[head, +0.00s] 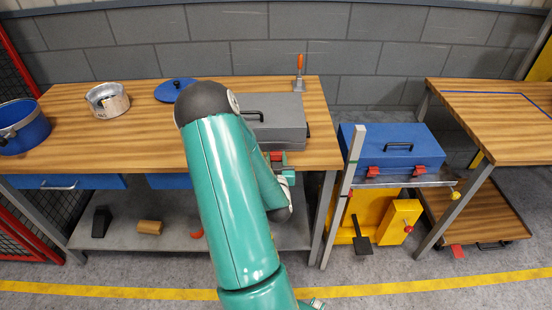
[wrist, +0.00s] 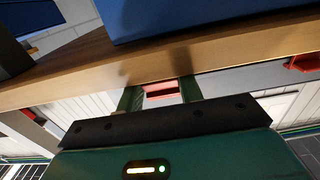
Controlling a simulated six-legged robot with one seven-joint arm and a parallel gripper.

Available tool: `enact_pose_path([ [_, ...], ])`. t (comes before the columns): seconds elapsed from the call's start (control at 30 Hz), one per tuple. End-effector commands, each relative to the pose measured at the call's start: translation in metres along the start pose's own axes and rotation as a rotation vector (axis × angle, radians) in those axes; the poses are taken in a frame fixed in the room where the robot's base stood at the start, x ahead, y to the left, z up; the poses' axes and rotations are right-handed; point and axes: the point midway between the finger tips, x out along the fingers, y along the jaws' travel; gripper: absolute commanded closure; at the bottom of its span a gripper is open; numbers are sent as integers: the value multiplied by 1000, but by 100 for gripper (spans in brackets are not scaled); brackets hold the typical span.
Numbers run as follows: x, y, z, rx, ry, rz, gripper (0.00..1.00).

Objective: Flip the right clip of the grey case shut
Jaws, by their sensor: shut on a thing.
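The grey case (head: 275,125) lies closed on the wooden table, its black handle on top. A red clip (head: 277,156) shows at its front edge, close to my gripper (head: 283,170); my arm hides the left part of the case front. In the wrist view my gripper (wrist: 161,96) has its two dark green fingers on either side of the red clip (wrist: 162,88), shut on it. Another red clip (wrist: 303,62) shows at the right of the wrist view. The clip's exact angle is hard to tell.
The wooden tabletop edge (wrist: 215,57) runs close by my fingers. A blue case (head: 392,147) with red clips stands on a shelf to the right. A screwdriver-like tool (head: 299,75) stands behind the grey case. A pot (head: 107,100) and blue lid (head: 175,90) are left.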

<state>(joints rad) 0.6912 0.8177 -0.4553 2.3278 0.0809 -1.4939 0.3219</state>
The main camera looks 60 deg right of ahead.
Motion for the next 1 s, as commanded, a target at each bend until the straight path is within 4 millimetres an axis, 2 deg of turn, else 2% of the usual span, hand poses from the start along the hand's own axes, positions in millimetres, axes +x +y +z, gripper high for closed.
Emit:
enact_pose_path([
  [0.27,1,0,-2,0,-24,1,86],
  [0.47,2,-1,-6,1,-106,0,86],
  [1.0,10,1,-23,1,-542,2,86],
])
